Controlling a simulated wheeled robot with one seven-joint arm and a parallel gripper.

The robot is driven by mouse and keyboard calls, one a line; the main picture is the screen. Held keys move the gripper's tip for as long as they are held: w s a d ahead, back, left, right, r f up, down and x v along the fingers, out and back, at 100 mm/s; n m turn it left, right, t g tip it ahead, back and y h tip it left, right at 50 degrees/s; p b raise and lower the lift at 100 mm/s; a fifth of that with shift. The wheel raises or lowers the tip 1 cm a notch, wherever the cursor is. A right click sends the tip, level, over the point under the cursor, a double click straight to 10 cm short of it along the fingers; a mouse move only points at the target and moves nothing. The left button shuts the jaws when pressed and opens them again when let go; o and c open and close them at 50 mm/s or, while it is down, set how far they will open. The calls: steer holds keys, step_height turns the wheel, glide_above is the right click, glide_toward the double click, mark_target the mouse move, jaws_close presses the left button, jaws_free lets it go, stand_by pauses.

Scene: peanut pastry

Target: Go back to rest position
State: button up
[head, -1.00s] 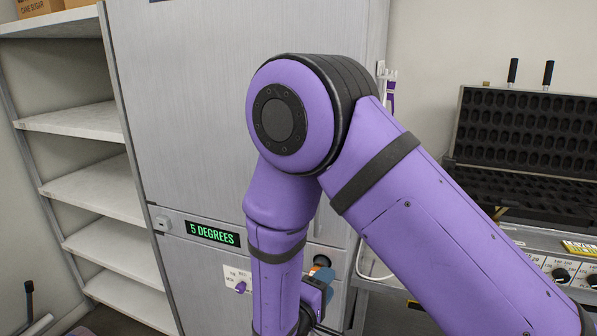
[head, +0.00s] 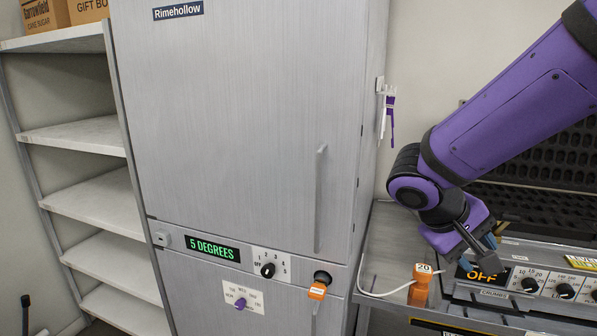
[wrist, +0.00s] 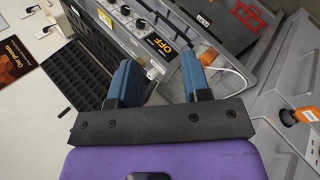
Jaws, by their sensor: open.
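My gripper (head: 483,244) is at the right in the head view, above the front panel of the machine with the OFF display (head: 482,272). My purple arm reaches in from the upper right and bends down to it. In the wrist view my gripper (wrist: 160,75) has its two blue fingers spread apart, with nothing between them. The machine's panel and OFF display (wrist: 161,42) show beyond the fingers.
A grey fridge (head: 240,120) with a 5 DEGREES display, knobs and an orange tag (head: 317,291) stands at the centre. An orange block marked 20 (head: 419,286) sits on the counter beside the machine. Shelves (head: 95,190) are at the left; space before the fridge is clear.

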steer(key=s+d+r+m+t+y, duration=0.1)
steer(key=s+r+m+t+y, duration=0.1)
steer(key=s+r+t+y, duration=0.3)
steer(key=shift+s+d+r+y, duration=0.4)
steer(key=shift+s+r+y, duration=1.6)
steer(key=shift+s, duration=1.35)
steer(key=shift+r+h, duration=0.25)
steer(key=shift+h, duration=0.05)
steer(key=shift+c, duration=0.5)
